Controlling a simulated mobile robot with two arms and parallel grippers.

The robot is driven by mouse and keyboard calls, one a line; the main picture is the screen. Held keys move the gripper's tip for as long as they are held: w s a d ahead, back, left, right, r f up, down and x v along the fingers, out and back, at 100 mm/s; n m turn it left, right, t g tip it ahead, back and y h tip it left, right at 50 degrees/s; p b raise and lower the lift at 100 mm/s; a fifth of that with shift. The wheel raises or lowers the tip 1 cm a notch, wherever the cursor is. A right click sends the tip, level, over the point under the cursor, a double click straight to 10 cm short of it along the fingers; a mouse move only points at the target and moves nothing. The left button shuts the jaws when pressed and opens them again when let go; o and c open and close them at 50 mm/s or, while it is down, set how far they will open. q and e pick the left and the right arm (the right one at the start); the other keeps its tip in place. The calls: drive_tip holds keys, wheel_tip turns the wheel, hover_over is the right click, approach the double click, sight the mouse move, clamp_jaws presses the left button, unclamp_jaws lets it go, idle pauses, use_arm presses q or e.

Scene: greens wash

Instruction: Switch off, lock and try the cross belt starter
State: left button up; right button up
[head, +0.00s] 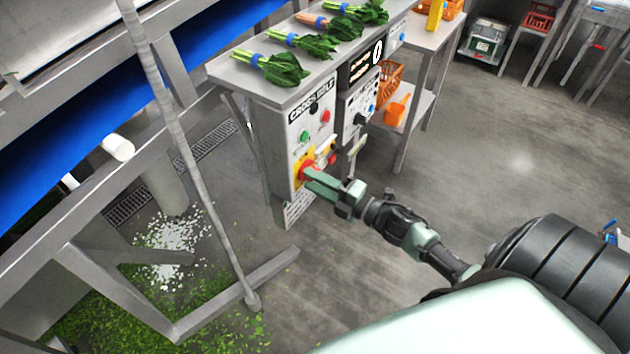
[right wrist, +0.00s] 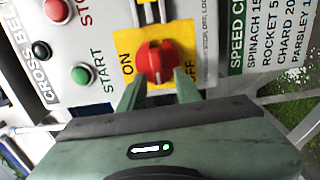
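The cross belt starter (head: 296,130) is a grey panel below a steel shelf. It has a red rotary switch (right wrist: 157,62) on a yellow plate (right wrist: 124,42) marked ON and OFF. A green START button (right wrist: 82,74) and a red STOP button (right wrist: 57,10) are beside it. My right gripper (head: 315,180) is at the switch. In the right wrist view its two fingers (right wrist: 160,88) stand apart, one at each side of the red knob; I cannot tell whether they touch it. The knob's exact setting is unclear. My left gripper is not in view.
Bunches of greens (head: 285,68) lie on the steel shelf (head: 232,72) above the panel. A second control box (head: 358,105) adjoins on the right. A slanted pole (head: 200,185) and belt frame are at left. The floor at right is open.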

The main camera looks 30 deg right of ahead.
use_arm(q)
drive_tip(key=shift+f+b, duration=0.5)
use_arm(e)
drive_tip(key=v, duration=0.7)
drive_tip(key=shift+s, duration=0.4)
drive_tip(key=shift+d, duration=0.15)
